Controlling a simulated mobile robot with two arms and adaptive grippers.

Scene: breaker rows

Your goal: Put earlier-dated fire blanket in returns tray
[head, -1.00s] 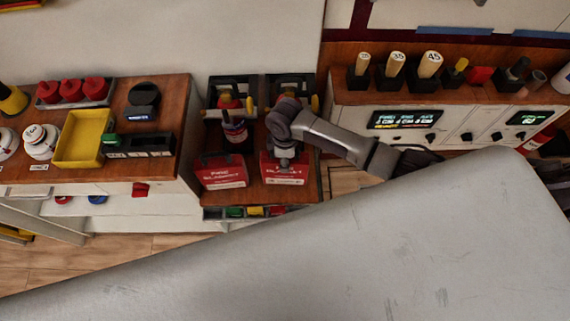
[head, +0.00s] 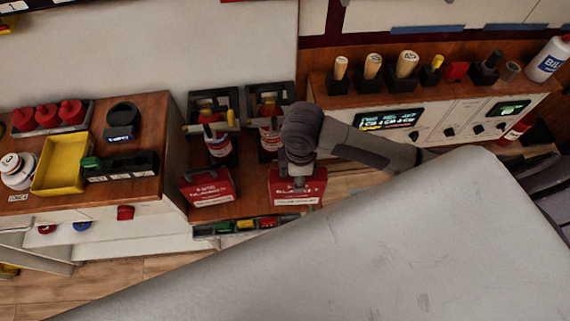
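Two red fire blanket cases with white lettering are at the wooden shelf in the middle of the head view. The left case (head: 209,187) stands on the shelf. The right case (head: 312,187) hangs below my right gripper (head: 296,180), which points down and appears shut on its top. The case overlaps the shelf's right edge in the picture. The fingertips are small and partly hidden. The dates are too small to read. A yellow tray (head: 41,190) sits empty on the left counter; I cannot read any returns label. My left gripper is not in view.
Two fire extinguishers (head: 218,147) stand behind the cases. Red knobs (head: 72,112), a black holder (head: 122,167) and white round items (head: 17,172) surround the tray. A control panel (head: 390,118) with stamps on top lies right. A large grey surface fills the foreground.

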